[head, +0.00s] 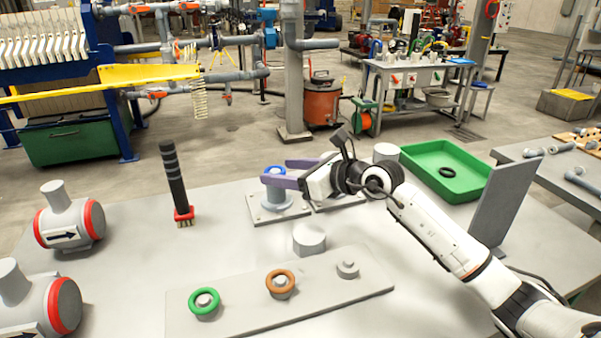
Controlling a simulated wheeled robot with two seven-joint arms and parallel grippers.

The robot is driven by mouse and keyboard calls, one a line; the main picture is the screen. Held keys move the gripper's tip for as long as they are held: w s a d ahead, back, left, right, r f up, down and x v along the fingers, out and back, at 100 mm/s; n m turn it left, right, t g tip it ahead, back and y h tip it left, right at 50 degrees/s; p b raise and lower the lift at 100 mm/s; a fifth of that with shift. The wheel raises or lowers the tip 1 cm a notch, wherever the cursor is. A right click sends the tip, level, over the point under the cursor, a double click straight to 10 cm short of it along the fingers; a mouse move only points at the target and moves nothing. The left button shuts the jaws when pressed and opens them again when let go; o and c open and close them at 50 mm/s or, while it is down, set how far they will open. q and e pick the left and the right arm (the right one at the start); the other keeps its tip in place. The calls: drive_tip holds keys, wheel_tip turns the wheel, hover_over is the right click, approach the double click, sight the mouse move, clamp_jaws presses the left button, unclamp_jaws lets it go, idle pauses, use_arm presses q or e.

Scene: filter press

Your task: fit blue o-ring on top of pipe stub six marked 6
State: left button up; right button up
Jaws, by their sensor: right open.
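A blue o-ring (274,170) sits on top of a bluish-grey pipe stub (275,192) that stands on a square flange plate (265,214). No number can be read on the stub. My right gripper (281,172) comes from the right with its two purple fingers apart. The fingers are at the height of the ring, one on its far side and one on its near side. I cannot tell whether they touch it. A second flange plate (342,202) beside it is partly hidden under my gripper. My left gripper is not in view.
A grey board (235,309) in front has pegs with a green ring (204,301), a brown ring (280,281) and a bare peg (347,269). A green tray (418,156) holds a black ring (446,171). A brush (175,180) and valve bodies (69,222) stand left.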

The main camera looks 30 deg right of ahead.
drive_tip(key=b+v, duration=0.1)
drive_tip(key=v, duration=1)
drive_tip(key=shift+s, duration=0.4)
